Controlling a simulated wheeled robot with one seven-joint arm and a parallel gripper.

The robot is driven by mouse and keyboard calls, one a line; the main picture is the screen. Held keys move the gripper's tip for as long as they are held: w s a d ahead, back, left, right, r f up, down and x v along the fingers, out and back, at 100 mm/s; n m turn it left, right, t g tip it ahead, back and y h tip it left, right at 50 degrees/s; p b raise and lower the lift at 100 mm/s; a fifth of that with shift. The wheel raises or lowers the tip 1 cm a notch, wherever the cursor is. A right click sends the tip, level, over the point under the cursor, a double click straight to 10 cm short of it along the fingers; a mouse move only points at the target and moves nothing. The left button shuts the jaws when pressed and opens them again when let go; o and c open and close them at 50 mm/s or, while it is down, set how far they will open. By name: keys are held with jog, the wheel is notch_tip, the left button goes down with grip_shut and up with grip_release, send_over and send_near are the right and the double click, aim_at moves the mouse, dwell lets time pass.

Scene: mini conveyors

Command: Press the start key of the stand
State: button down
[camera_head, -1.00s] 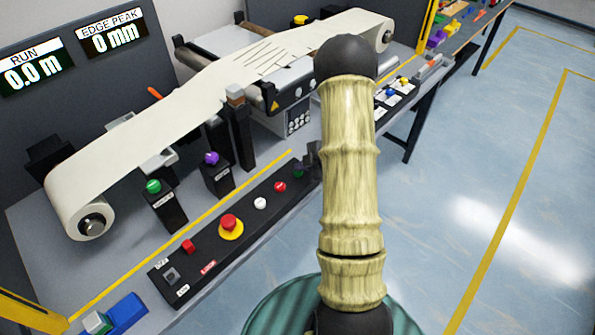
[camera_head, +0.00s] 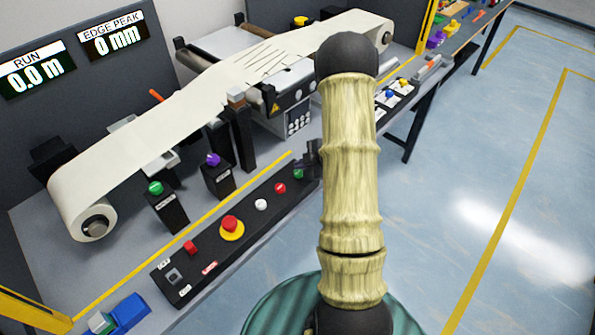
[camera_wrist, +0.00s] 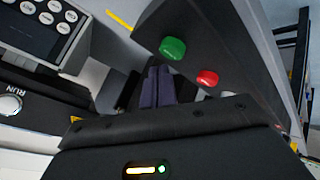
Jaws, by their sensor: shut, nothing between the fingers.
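A black key panel (camera_head: 207,246) runs along the front of the stand. At its far end is a green key (camera_head: 299,174), with a red key (camera_head: 280,188) and a white key (camera_head: 261,204) nearer. The green key (camera_wrist: 172,48) and the red key (camera_wrist: 207,77) also show in the wrist view; no label on the green key is readable. My gripper (camera_wrist: 157,70) is shut and empty, its dark fingers together just short of the green key in that picture. Contact cannot be told. In the head view my arm hides most of the gripper.
A pale web (camera_head: 150,125) runs over rollers. The display (camera_head: 38,68) reads 0.0 m.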

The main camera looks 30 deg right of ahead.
aim_at(301, 172)
jog(key=shift+r, duration=0.1)
jog(key=shift+r+p, duration=2.25)
jog(key=shift+r, duration=0.15)
jog(key=shift+w+r, duration=0.2)
jog(key=shift+r, duration=0.1)
jog(key=a+r+m+h, duration=0.45)
jog(key=r+m, duration=0.25)
jog(key=r, duration=0.2)
jog(key=s+a+r+m+g, duration=0.2)
jog(key=s+a+m, duration=0.2)
jog(key=s, duration=0.5)
jog(key=s+a+r+m+g, duration=0.2)
jog(key=s+a+m+g, duration=0.1)
jog(key=s+a, duration=0.5)
jog(key=shift+s+r+m, duration=0.4)
jog(key=shift+s+m, duration=0.2)
jog(key=shift+m, duration=0.1)
